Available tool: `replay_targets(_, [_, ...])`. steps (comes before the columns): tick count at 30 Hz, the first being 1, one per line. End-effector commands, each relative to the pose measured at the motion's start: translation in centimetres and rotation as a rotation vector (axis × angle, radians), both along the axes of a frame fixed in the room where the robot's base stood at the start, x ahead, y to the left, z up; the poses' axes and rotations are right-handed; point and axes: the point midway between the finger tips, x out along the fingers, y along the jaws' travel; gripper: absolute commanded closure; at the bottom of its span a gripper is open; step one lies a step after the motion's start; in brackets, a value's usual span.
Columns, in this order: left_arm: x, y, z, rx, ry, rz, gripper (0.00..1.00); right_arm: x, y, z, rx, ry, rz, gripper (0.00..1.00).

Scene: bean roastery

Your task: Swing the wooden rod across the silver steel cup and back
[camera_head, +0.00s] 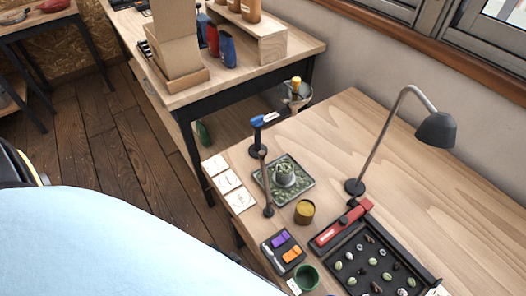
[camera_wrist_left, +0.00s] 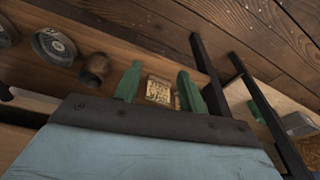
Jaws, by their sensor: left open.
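My left gripper (camera_wrist_left: 157,82) shows in the left wrist view with two green fingers apart. A small tan patterned piece (camera_wrist_left: 159,90) shows between them, apparently beyond them. My right gripper is not in view.
A lamp (camera_head: 436,130) and a blue-topped stand (camera_head: 259,135) rise from the table. White cards (camera_head: 228,182) lie at the left edge. The table's right side is clear.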

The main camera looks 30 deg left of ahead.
Motion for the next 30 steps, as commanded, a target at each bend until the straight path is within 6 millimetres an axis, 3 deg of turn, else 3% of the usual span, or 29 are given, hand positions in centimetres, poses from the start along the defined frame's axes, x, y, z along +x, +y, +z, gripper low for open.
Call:
replay_targets(3, [2.2,-0.3,5.1,-0.006,-0.033,0.005,0.59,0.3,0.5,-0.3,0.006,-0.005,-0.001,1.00])
replay_targets(6, [3.0,-0.5,8.5,-0.008,-0.046,0.008,0.59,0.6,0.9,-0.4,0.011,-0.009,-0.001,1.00])
replay_targets(16, [4.2,-0.9,17.1,-0.028,-0.088,0.012,0.59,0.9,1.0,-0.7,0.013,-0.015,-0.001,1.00])
replay_targets(19, [5.4,-1.9,20.2,-0.064,-0.107,0.012,0.59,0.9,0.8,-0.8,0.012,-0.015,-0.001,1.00])
replay_targets(22, [7.0,-3.2,21.6,-0.110,-0.103,0.012,0.59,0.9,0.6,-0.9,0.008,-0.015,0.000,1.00])
replay_targets(30, [11.2,-5.7,22.9,-0.188,-0.062,0.024,0.59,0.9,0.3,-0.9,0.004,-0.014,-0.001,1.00])
